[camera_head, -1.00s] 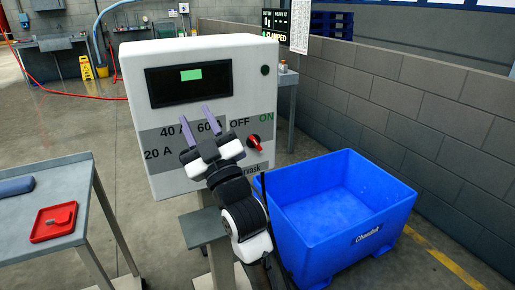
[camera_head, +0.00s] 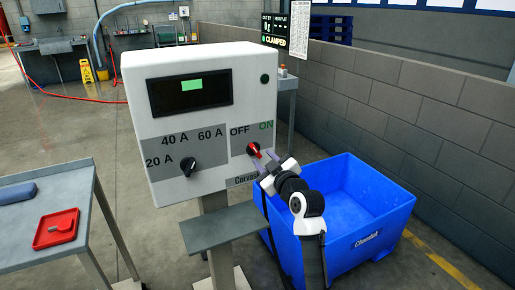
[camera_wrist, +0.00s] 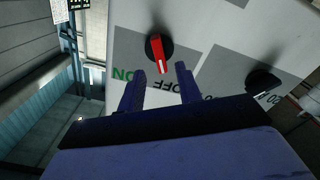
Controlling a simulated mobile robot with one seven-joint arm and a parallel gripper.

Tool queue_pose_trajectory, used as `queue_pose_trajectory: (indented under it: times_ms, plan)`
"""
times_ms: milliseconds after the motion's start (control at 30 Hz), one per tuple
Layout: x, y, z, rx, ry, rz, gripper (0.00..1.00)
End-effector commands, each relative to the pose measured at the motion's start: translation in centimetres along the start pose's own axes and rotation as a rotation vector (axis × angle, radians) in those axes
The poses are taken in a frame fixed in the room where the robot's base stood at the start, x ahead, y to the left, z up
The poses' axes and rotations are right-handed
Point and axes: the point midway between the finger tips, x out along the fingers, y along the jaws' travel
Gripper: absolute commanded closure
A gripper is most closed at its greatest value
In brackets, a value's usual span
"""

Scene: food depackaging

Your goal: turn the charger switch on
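The charger (camera_head: 163,128) is a pale grey box with a dark display showing a green patch. Its red switch (camera_head: 253,149) sits at the lower right of the front, under the OFF and ON labels. In the wrist view the red switch (camera_wrist: 156,46) stands on a black disc, its white-marked end towards the OFF label. My gripper (camera_head: 262,162) is just in front of the switch, partly overlapping it in the head view. In the wrist view my gripper (camera_wrist: 160,83) has its two fingers apart, with nothing between them; their tips are close below the switch.
A black amperage knob (camera_head: 188,165) is left of the switch. A blue bin (camera_head: 398,213) stands on the floor at the right, below my arm. A grey table (camera_head: 92,190) with a red tray (camera_head: 43,232) is at the left. A block wall (camera_head: 440,130) runs along the right.

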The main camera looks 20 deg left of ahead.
Motion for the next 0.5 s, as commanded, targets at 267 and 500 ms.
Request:
queue_pose_trajectory:
  times_ms: [267,500]
  plan:
    - [4.3,0.1,-0.2,0.001,0.000,-0.001,0.65]
    - [5.3,-0.1,0.0,0.001,0.001,0.000,0.65]
